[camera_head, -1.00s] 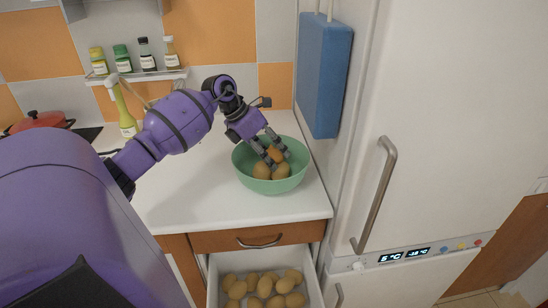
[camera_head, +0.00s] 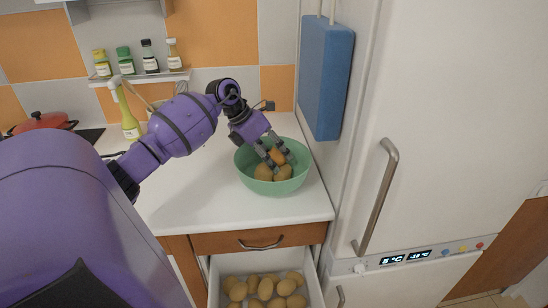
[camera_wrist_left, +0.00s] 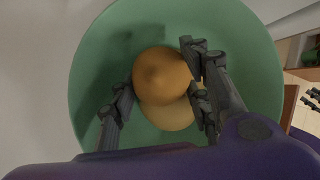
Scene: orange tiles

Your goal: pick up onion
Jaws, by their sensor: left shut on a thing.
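The onion (camera_head: 277,156) is orange-brown and round, and sits between the fingers of my left gripper (camera_head: 274,161) inside the green bowl (camera_head: 252,184). In the left wrist view the onion (camera_wrist_left: 162,76) lies between the fingers, which are shut on it. A paler potato (camera_wrist_left: 168,114) shows just beneath it in that view. In the head view two potatoes (camera_head: 264,172) lie in the bowl below the onion. The fingers hide part of the onion. My right gripper does not show.
The bowl stands on the white counter (camera_head: 200,205), near the fridge (camera_head: 440,130) on the right. A blue box (camera_head: 325,80) hangs on the fridge side. Below, an open drawer (camera_head: 213,270) holds several potatoes (camera_head: 262,288). A bottle (camera_head: 129,122) and a red pot (camera_head: 42,121) stand left.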

